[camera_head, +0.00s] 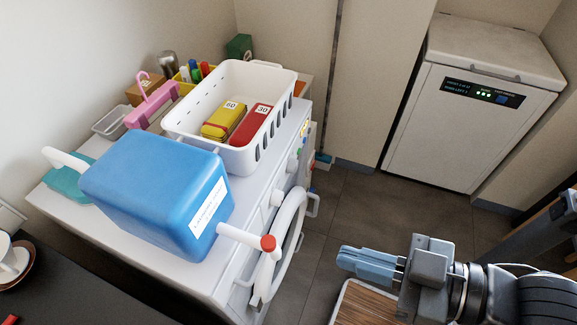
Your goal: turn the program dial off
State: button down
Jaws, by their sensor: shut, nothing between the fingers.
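Several white round knobs sit on the front face of the white machine (75,222). One knob (277,194) is near a large white curved handle, and another knob (293,163) is further back. I cannot tell which is the program dial, nor read any pointer or marks. My gripper (342,256) is at the lower right, with its blue-grey fingers together and empty. It points left, toward the machine, and is apart from the knobs and the handle.
A blue box (150,185) and a white basket (185,122) with yellow and red packs crowd the machine's top. The white curved handle (283,235) sticks out in front. A white cabinet (470,130) with a dark display stands at the back right. Dark floor lies between.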

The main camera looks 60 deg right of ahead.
aim_at(276, 197)
jog(key=j+z, duration=0.1)
jog(key=z, duration=0.35)
jog(key=j+z, duration=0.1)
jog(key=z, duration=0.3)
jog(key=k+z, duration=0.1)
jog(key=z, duration=0.35)
jog(key=k+j+z, duration=0.1)
jog(key=z, duration=0.15)
jog(key=k+j+z, duration=0.25)
jog(key=k+u, duration=0.1)
jog(key=u, duration=0.3)
jog(key=k+u, duration=0.1)
jog(key=u, duration=0.35)
jog(key=k+j+u, duration=0.1)
jog(key=u, duration=0.3)
